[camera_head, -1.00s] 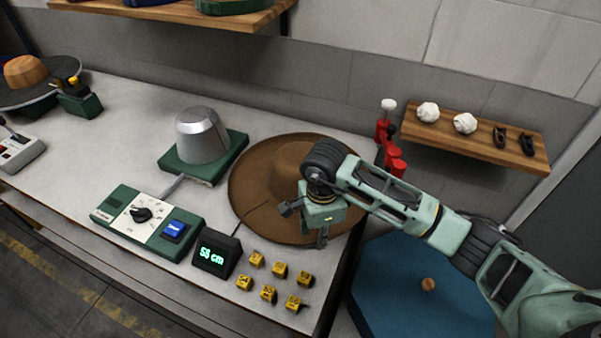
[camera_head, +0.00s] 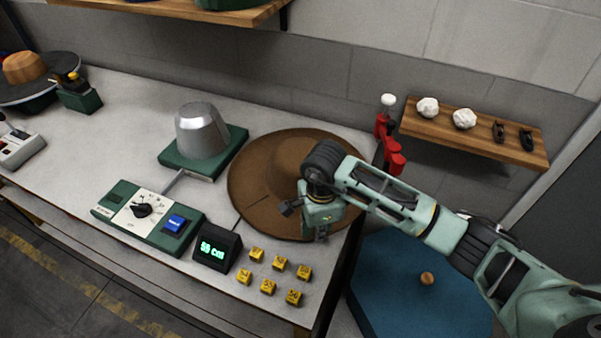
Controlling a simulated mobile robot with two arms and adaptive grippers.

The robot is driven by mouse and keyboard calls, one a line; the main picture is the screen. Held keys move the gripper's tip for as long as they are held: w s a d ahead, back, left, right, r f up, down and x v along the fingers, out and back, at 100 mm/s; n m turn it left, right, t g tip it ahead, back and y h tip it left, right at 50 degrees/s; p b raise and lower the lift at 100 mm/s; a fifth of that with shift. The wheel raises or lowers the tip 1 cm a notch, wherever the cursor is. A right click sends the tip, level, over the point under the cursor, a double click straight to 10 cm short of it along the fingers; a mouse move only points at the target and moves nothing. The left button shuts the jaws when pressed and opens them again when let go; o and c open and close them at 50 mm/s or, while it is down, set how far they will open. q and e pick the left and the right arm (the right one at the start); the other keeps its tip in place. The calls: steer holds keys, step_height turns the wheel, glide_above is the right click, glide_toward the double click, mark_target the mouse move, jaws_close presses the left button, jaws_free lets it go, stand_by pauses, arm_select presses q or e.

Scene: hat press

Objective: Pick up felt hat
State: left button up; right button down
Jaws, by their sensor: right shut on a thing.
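The brown felt hat (camera_head: 262,160) lies on the grey worktop near its right end, with its wide brim spread around a raised crown. My right gripper (camera_head: 321,236) comes in from the right and is at the hat's front right brim. It is shut on the brim, though the arm and gripper body hide the fingertips' contact and part of the crown. My left gripper is not in view.
A silver hat block (camera_head: 202,132) on a green base stands left of the hat. A control box (camera_head: 150,214), a display (camera_head: 217,249) and several yellow cubes (camera_head: 268,287) lie in front.

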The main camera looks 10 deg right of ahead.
steer(key=shift+r, duration=0.1)
steer(key=shift+w+r+b, duration=0.1)
steer(key=shift+r+b, duration=0.2)
steer(key=shift+r, duration=0.25)
step_height(320, 180, up, 17)
steer(key=b, duration=0.3)
steer(key=shift+f, duration=0.1)
